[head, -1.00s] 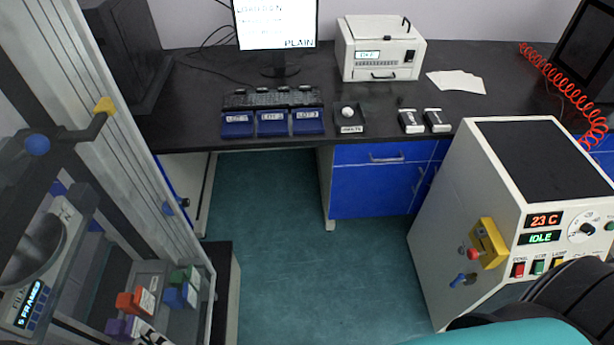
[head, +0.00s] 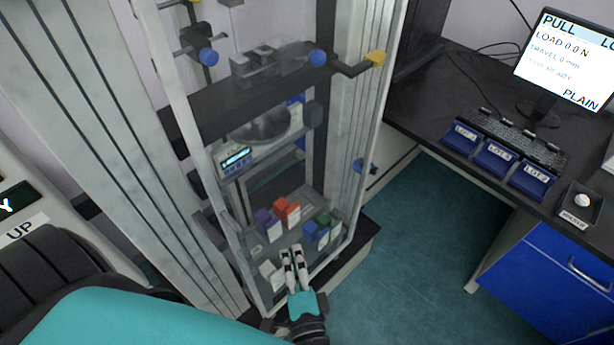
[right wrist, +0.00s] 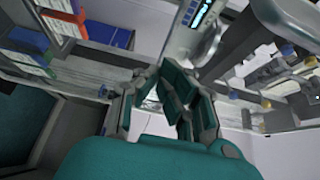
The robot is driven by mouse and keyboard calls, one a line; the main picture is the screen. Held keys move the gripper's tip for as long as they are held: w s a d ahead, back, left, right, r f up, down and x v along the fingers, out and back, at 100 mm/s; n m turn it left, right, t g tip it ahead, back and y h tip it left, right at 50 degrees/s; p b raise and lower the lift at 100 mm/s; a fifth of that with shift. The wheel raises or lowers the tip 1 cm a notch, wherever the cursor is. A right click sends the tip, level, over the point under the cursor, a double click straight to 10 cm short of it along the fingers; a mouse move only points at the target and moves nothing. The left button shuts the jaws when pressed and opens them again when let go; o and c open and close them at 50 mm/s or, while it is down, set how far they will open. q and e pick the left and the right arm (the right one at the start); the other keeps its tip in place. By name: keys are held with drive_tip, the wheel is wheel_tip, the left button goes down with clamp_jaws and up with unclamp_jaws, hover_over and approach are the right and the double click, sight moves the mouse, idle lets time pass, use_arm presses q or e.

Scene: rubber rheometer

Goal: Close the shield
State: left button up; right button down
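The shield seems to be the tall clear panel with pale edges (head: 195,150) on the test frame in the head view. Its clear face is hard to make out, and I cannot tell how far it stands open. A yellow-ended dark arm (head: 376,58) sticks out at its upper right. My right gripper (head: 292,252) is low at the front of the frame, its two pale fingers side by side, pointing up in the picture. My left gripper is out of view.
Inside the frame are a scale with a round pan (head: 262,124), a blue knob (head: 208,56), and orange (head: 287,208), purple, blue and green blocks on a low shelf. A black bench with a monitor (head: 565,60) and blue bins (head: 495,160) is at right. Floor between is clear.

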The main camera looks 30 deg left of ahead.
drive_tip(key=s, duration=1)
drive_tip(key=s+d+f+n+g+h+b, duration=0.1)
drive_tip(key=d+f+n+g+h, duration=0.15)
drive_tip(key=d+f, duration=0.6)
drive_tip(key=d+f+n+g+h+b, duration=0.1)
drive_tip(key=d+f+n+g, duration=0.15)
drive_tip(key=f, duration=1.15)
drive_tip(key=s+d+f+n+g+h+b, duration=0.1)
drive_tip(key=d+f+n+h, duration=0.15)
drive_tip(key=d+f, duration=0.65)
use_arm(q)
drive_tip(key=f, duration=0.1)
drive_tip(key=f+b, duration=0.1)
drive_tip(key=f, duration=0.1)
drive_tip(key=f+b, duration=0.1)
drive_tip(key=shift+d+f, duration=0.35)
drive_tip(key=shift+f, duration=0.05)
use_arm(e)
drive_tip(key=s+d+f+n+g+h, duration=0.2)
drive_tip(key=s+d+f, duration=0.4)
drive_tip(key=d+f, duration=0.3)
drive_tip(key=s+d+f+n+g+h, duration=0.2)
drive_tip(key=s+d+f, duration=0.4)
drive_tip(key=d+f, duration=0.4)
drive_tip(key=d+g+h, duration=0.1)
drive_tip(key=d+g, duration=0.1)
drive_tip(key=d, duration=0.1)
drive_tip(key=shift+s+n+g+h, duration=0.3)
drive_tip(key=shift+s+n+h, duration=0.05)
drive_tip(key=shift+s+h, duration=0.05)
